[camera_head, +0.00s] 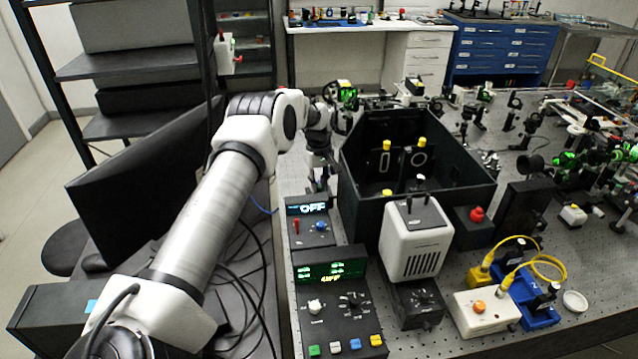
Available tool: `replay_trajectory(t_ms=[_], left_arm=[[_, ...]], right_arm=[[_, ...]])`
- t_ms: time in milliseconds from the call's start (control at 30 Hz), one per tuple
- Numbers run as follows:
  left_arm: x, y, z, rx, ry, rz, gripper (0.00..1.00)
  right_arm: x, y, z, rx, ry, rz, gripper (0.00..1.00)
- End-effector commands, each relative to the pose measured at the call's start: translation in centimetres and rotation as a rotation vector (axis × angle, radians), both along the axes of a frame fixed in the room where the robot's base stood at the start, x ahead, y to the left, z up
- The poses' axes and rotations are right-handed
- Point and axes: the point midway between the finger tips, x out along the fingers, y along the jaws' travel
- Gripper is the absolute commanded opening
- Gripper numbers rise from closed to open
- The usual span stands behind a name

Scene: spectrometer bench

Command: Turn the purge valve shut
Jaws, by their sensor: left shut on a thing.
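My left arm reaches in from the lower left. Its gripper (321,180) points down at the left side of the black open box, just behind the panel with the lit OFF display (313,209). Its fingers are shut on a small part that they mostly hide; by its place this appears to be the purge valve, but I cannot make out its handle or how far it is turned. The OFF panel carries a red switch (297,226) and a blue knob (321,226). My right gripper is not in view.
The black box (370,215) stands close to the right of my gripper. In front is a control panel (335,325) with knobs and coloured buttons. A white lamp-like unit (413,240) stands beside it.

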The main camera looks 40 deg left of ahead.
Motion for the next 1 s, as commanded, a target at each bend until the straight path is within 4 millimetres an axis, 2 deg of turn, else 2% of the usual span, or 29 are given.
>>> replay_trajectory(t_ms=[100,133,200,567,667,900,1000], left_arm=[[-0.1,0.0,-0.2,-0.001,0.004,0.000,0.00],[-0.1,0.0,-0.2,-0.001,0.004,0.000,0.27],[-0.1,0.0,-0.2,0.000,0.003,0.000,0.45],[0.0,0.0,0.5,0.000,0.000,-0.001,0.45],[0.0,0.0,2.1,0.000,-0.001,-0.002,0.45],[0.1,0.1,8.2,-0.001,-0.002,0.000,0.45],[0.1,0.1,10.2,0.000,0.000,0.000,0.45]], right_arm=[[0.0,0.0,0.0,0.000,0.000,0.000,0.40],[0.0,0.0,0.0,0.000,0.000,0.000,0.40],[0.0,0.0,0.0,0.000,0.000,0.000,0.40],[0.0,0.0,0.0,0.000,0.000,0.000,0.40],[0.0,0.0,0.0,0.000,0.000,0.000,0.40],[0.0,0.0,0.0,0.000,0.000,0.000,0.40],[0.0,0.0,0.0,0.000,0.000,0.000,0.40]])
